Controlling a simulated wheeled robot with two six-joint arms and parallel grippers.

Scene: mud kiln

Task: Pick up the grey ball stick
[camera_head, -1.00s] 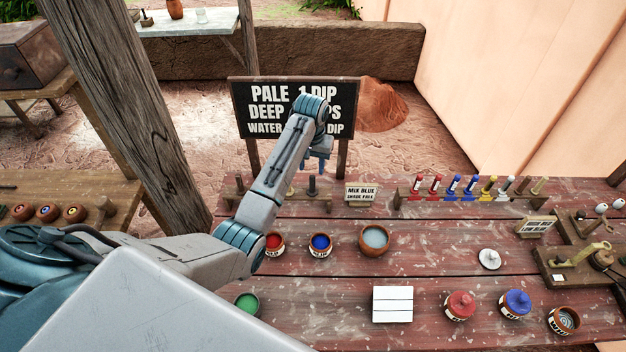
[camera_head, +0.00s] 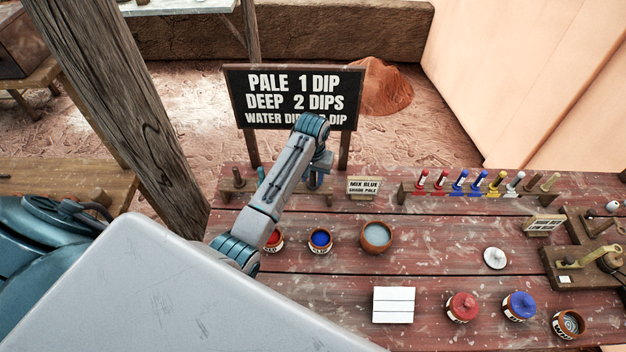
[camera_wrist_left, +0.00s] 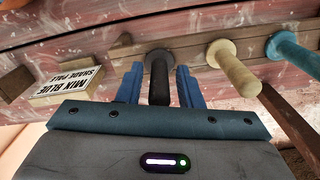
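The grey ball stick (camera_wrist_left: 159,78) is dark grey and stands in a wooden rack in the left wrist view. My left gripper (camera_wrist_left: 160,88) has its two blue fingers on either side of the stick, with narrow gaps showing between fingers and stick, so it looks open around it. In the head view the left gripper (camera_head: 320,178) is down at the rack (camera_head: 228,197), and the arm and gripper largely hide the stick. My right gripper is not in view.
Beside the grey stick stand a beige stick (camera_wrist_left: 234,68) and a teal stick (camera_wrist_left: 292,52). A "MIX BLUE" sign (camera_head: 364,187) stands right of the rack. Red (camera_head: 273,240) and blue (camera_head: 320,240) pots and a water bowl (camera_head: 376,237) sit in front.

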